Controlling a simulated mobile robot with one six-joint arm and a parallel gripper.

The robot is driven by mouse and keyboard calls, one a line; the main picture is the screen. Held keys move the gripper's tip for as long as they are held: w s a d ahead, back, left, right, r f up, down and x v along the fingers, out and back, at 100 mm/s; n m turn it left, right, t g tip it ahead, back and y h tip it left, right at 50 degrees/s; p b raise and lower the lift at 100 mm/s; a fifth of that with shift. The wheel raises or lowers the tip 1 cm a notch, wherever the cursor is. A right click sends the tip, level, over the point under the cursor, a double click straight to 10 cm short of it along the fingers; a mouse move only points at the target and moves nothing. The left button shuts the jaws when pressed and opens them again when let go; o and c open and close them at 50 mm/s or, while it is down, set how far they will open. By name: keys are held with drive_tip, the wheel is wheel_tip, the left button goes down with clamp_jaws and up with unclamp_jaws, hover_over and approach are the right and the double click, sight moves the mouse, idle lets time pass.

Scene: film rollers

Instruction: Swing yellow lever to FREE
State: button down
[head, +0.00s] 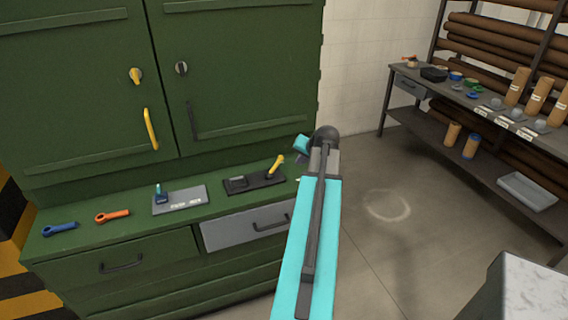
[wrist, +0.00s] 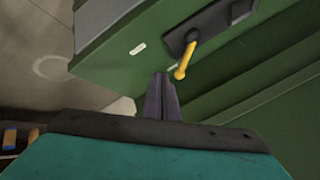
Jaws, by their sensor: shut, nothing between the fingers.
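The yellow lever (head: 276,166) stands tilted on a dark base plate (head: 240,186) at the right end of the green cabinet's counter. In the wrist view the lever (wrist: 186,58) rises from its dark plate (wrist: 212,22), its rounded end towards me. My gripper's dark fingers (wrist: 161,80) are shut and empty. Their tips appear just left of the lever's end in the wrist view, with a small gap in the picture; I cannot tell the depth. In the head view my arm hides most of the gripper. Any FREE marking is too small to read.
Left along the counter are a grey plate with a blue lever (head: 160,195), an orange wrench-like tool (head: 113,216) and a blue one (head: 60,229). Green cabinet doors (head: 235,75) rise behind. A shelf bench (head: 450,90) with rolls stands right; open floor (head: 380,225) lies between.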

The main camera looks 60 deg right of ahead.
sight(275, 166)
drive_tip(key=shift+w+f, duration=0.1)
drive_tip(key=shift+f, duration=0.05)
drive_tip(key=p+x, duration=0.3)
drive_tip(key=x, duration=0.6)
drive_tip(key=shift+w+d+f+p, duration=0.2)
drive_tip(key=shift+w+f+p, duration=0.1)
drive_tip(key=shift+p, duration=0.1)
drive_tip(key=shift+w+a+r+p, duration=0.1)
drive_tip(key=shift+w+r+p, duration=0.15)
drive_tip(key=shift+w, duration=0.25)
drive_tip(key=shift+w+a+r+p, duration=0.15)
drive_tip(key=shift+w+p, duration=0.15)
drive_tip(key=shift+w, duration=0.15)
drive_tip(key=shift+w+p, duration=0.4)
drive_tip(key=shift+w, duration=0.45)
drive_tip(key=shift+w, duration=0.1)
